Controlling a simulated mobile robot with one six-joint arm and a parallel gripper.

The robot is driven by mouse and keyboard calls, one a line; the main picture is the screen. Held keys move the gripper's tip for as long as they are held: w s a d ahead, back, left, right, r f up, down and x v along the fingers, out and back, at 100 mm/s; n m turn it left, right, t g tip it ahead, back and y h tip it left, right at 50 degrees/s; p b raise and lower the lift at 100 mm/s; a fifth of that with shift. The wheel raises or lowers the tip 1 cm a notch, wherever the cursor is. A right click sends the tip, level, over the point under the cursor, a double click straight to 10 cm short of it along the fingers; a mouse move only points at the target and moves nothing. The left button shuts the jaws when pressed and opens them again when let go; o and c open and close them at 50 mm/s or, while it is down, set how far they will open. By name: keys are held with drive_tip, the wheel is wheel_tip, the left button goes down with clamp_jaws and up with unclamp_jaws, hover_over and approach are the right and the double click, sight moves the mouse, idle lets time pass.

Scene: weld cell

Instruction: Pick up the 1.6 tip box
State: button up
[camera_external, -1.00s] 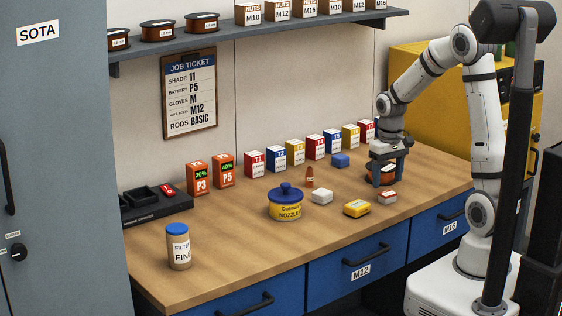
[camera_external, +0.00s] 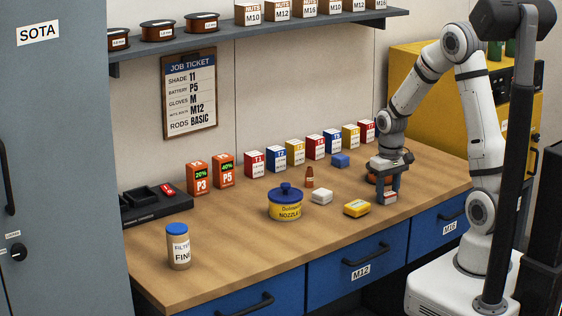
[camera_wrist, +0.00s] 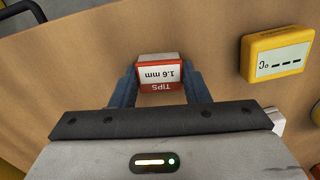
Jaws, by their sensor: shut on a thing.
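The 1.6 tip box (camera_wrist: 161,75) is a small white and red box. Its label reads "TIPS 1.6 mm", upside down in the wrist view. It sits between the two fingers of my gripper (camera_wrist: 161,84), which are shut on its sides. In the external view my gripper (camera_external: 388,197) points down at the right front of the workbench, with the tip box (camera_external: 389,198) low between its fingers. The box is at or very near the bench top; I cannot tell whether it is clear of the surface.
A yellow meter (camera_external: 357,208) with a display lies left of my gripper; it also shows in the wrist view (camera_wrist: 279,50). A dark reddish object (camera_external: 372,178) is partly hidden behind my gripper.

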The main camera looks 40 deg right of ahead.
drive_tip(key=c, duration=0.3)
drive_tip(key=shift+r, duration=0.1)
